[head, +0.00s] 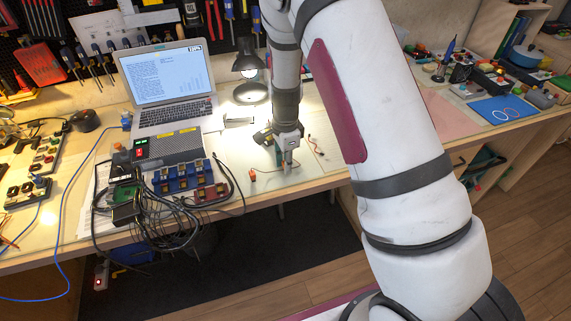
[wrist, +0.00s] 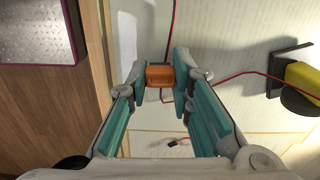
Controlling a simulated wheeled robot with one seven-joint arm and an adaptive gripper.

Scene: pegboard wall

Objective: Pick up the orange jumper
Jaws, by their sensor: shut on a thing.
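The orange jumper (wrist: 160,75) is a small orange block, seen in the wrist view between the tips of my gripper (wrist: 161,82). The teal-padded fingers are shut on its two sides. In the head view my gripper (head: 288,165) points down at the pale worktop, close to its front edge.
A thin red wire (wrist: 171,28) runs behind the jumper. A yellow and black tool (wrist: 298,82) lies at the right. In the head view, a cable-covered circuit bench (head: 180,180) and a laptop (head: 165,85) stand left, a lamp (head: 248,67) behind. A blue mat (head: 503,110) lies far right.

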